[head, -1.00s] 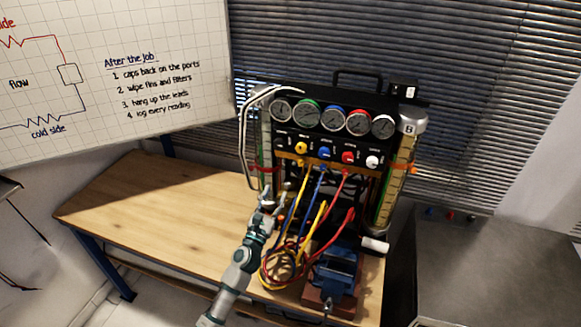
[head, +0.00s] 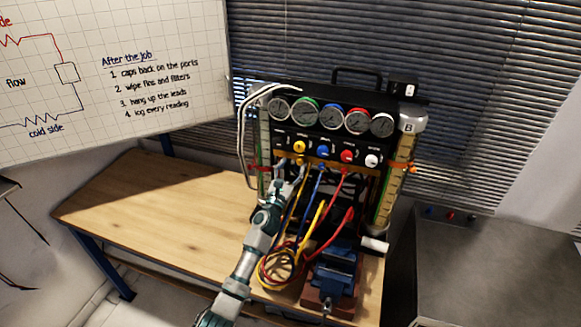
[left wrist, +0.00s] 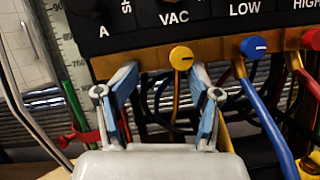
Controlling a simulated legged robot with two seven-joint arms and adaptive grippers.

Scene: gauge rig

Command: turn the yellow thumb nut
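The yellow thumb nut (left wrist: 181,57) is a round yellow cap on the brass bar under the "VAC" label in the left wrist view, with a yellow hose below it. In the head view it is a small yellow spot (head: 300,162) under the larger yellow knob. My left gripper (left wrist: 161,74) is open and empty, its two blue-padded fingers pointing at the bar. The nut shows between the fingertips, nearer the right finger, and seems just beyond them. In the head view the left gripper (head: 290,170) is just below the panel's left part. My right gripper is not in view.
A blue nut (left wrist: 250,47) and a red nut (left wrist: 311,38) with hoses sit to the right on the bar. Gauges (head: 332,115) line the panel top. A blue vise (head: 335,270) stands in front. The wooden bench (head: 150,205) is clear at left.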

